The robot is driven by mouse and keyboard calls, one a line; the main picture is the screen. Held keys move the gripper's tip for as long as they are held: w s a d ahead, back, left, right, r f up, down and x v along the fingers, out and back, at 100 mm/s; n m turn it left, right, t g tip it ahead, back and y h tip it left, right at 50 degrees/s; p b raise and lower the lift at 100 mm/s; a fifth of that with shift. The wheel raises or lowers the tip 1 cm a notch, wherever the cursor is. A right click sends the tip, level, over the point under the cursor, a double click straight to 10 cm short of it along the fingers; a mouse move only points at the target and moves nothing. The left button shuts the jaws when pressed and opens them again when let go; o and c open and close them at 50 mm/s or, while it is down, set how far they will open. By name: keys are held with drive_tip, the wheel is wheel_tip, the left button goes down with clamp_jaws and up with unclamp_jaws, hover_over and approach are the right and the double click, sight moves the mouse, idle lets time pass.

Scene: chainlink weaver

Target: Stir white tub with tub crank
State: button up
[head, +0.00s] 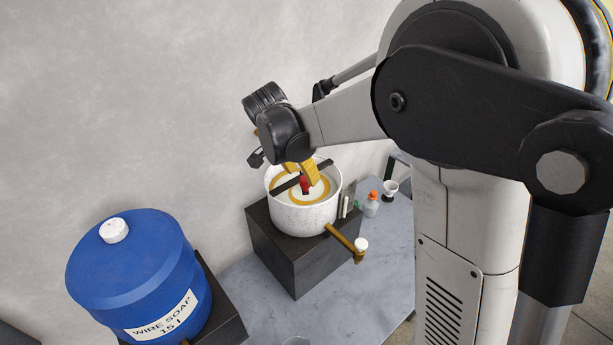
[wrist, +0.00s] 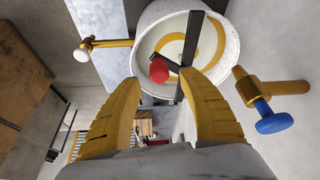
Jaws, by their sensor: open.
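The white tub (head: 301,215) stands on a dark block against the wall; it also shows in the wrist view (wrist: 233,45). A dark bar lies across its top, and a yellow ring shows inside. The tub crank has a red knob (head: 305,184), which shows in the wrist view (wrist: 159,70) at the tub's near side. My gripper (wrist: 175,75) is open, with its yellow fingers pointing at the tub. In the wrist view the red knob lies between the fingertips, nearer the left one. I cannot tell whether a finger touches it.
A brass tap with a white knob (head: 361,244) juts from the tub's front. A brass tap with a blue handle (wrist: 274,122) shows in the wrist view. A blue soap drum (head: 135,270) stands at left. Small bottles, one orange-capped (head: 371,204), stand right of the tub on the grey bench (head: 345,300).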

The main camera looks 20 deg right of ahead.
sight(305, 179)
drive_tip(key=shift+x, duration=1.85)
clamp_jaws()
